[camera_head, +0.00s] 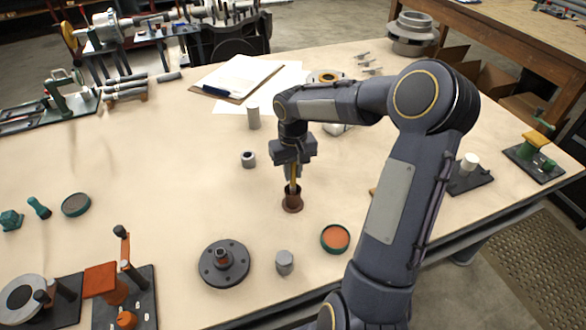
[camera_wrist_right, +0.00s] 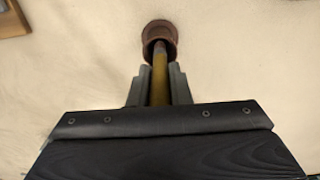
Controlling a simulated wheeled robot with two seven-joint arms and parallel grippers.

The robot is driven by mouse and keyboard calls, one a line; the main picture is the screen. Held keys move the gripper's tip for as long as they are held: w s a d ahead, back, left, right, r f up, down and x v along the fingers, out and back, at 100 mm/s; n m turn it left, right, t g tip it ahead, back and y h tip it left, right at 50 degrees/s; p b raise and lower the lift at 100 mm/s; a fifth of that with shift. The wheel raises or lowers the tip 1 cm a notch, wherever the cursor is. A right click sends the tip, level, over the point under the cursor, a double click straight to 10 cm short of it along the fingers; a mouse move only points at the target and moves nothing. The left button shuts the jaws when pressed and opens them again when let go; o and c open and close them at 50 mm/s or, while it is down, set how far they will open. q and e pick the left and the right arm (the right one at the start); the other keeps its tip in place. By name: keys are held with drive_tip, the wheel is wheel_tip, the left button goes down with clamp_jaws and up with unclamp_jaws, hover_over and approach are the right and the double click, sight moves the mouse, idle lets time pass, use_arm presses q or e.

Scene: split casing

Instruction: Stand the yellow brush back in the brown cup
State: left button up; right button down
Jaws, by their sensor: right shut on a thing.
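The yellow brush (camera_head: 293,186) is upright, its lower end at the mouth of the brown cup (camera_head: 292,203). The cup stands on the table in the middle of the head view. My right gripper (camera_head: 293,172) is above the cup, shut on the brush. In the right wrist view the brush (camera_wrist_right: 159,80) runs between the fingers of my right gripper (camera_wrist_right: 159,86) into the brown cup (camera_wrist_right: 159,34). The brush tip is hidden inside or behind the cup's rim. My left gripper is not in view.
A grey ring (camera_head: 248,159) and a light cylinder (camera_head: 254,118) stand behind left of the cup. A dark flange (camera_head: 224,264), a grey cylinder (camera_head: 284,262) and an orange-filled dish (camera_head: 335,238) are in front. My right arm covers the table to the right.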

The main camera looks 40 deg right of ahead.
drive_tip(key=shift+f, duration=0.5)
drive_tip(key=c, duration=1.3)
unclamp_jaws()
drive_tip(key=shift+o, duration=0.2)
wheel_tip(320, 180, up, 7)
drive_tip(key=shift+f+b, duration=0.15)
drive_tip(key=shift+b, duration=0.2)
drive_tip(key=shift+r, duration=0.55)
